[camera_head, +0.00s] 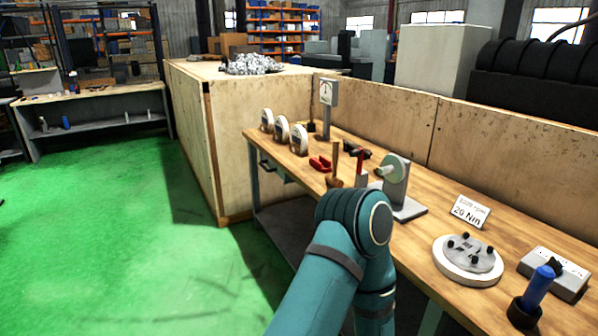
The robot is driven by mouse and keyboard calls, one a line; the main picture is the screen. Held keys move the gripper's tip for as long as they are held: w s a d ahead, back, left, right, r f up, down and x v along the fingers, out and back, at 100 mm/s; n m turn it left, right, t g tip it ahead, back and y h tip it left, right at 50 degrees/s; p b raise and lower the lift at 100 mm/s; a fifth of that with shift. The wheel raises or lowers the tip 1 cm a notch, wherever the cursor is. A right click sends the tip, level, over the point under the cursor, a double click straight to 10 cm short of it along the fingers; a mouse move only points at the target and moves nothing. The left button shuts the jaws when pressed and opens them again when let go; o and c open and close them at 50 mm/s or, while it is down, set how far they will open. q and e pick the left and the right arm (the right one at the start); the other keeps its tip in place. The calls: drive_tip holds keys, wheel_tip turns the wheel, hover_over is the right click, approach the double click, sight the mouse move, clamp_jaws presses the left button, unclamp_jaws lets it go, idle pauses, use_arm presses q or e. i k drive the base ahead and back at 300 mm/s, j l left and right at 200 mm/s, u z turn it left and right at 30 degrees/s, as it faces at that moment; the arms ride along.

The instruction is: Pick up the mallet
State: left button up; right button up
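A mallet (335,168) appears to stand head down on the wooden workbench, with its light wooden handle pointing up. Its head is low, close to the near edge of the bench, and its lower part is close to the outline of my arm. One of my teal arms rises from the bottom of the head view, and its bent joint shows just below and right of the mallet. Neither of my grippers can be seen.
Red-handled pliers (320,163) lie left of the mallet. A grey stand with a round wheel (393,180) is to its right. Farther right are a "20 Nm" sign (469,211), a round flange (468,260) and a blue-handled tool (538,290). Green floor is open at left.

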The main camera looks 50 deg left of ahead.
sight(331, 178)
drive_tip(key=u, duration=1.4)
drive_tip(key=i+j+z, duration=0.1)
drive_tip(key=z, duration=1.4)
drive_tip(key=j+z, duration=1.2)
drive_tip(key=j, duration=0.2)
drive_tip(key=k+j+z, duration=0.25)
drive_tip(key=j, duration=0.2)
drive_tip(key=j+z, duration=0.1)
drive_tip(key=j, duration=0.2)
drive_tip(key=k+j+z, duration=0.15)
drive_tip(key=j, duration=0.15)
drive_tip(key=k+j+z, duration=0.1)
drive_tip(key=j, duration=0.2)
drive_tip(key=k+j, duration=0.15)
drive_tip(key=j, duration=0.15)
drive_tip(key=k+j+z, duration=0.1)
drive_tip(key=j, duration=0.2)
drive_tip(key=k+j, duration=0.2)
drive_tip(key=j, duration=0.15)
